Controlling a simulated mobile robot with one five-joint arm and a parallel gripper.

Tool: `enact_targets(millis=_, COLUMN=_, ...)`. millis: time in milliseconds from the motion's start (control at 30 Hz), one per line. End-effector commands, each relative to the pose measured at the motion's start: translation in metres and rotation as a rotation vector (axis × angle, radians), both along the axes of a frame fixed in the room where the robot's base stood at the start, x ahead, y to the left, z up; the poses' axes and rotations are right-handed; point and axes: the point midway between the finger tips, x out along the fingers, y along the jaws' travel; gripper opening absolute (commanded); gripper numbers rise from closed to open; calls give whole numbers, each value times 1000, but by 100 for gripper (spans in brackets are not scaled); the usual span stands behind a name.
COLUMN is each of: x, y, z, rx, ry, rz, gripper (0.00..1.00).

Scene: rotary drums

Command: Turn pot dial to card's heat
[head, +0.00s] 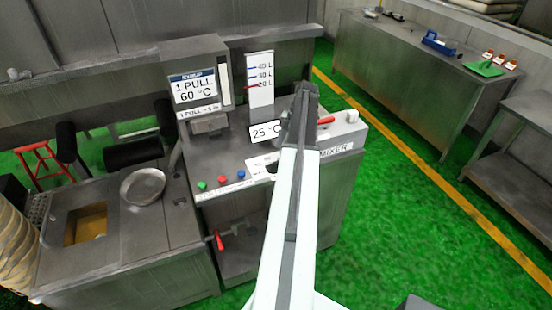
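The card (193,88) on the grey upright housing reads "SYRUP, 1 PULL, 60 °C". A white display (265,131) on the machine reads 25 °C. Below it, a white plate (257,163) sits on the sloped panel, partly covered by my arm. A dark part shows at the plate's right edge; I cannot tell whether it is the pot dial. My gripper (307,92) is at the far end of my arm, above the machine and seen from behind. Its fingers are not clear, and the arm hides part of the pot and panel behind it.
Green, red and blue buttons (223,179) line the panel's left side. A level scale (260,80) stands behind. A red lever (326,120) is right of my gripper, above the MIXER label. A red-handled valve (219,240) is below.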

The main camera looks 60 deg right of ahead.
Motion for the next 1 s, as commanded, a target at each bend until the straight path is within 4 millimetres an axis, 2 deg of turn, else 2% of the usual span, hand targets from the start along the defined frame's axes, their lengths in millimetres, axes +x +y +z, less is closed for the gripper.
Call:
enact_targets(millis=233, x=3, y=4, z=-15, rx=-1, ry=0, rz=1, gripper=38)
enact_targets(millis=600, x=16, y=23, z=-72, rx=-1, ry=1, rz=-1, gripper=38)
enact_targets(millis=900, x=18, y=25, z=-72, rx=-1, ry=0, rz=-2, gripper=38)
enact_targets(millis=933, x=18, y=25, z=-72, rx=-1, ry=0, rz=-2, gripper=35)
enact_targets(millis=1000, x=18, y=24, z=-72, rx=0, ry=1, rz=-2, gripper=16)
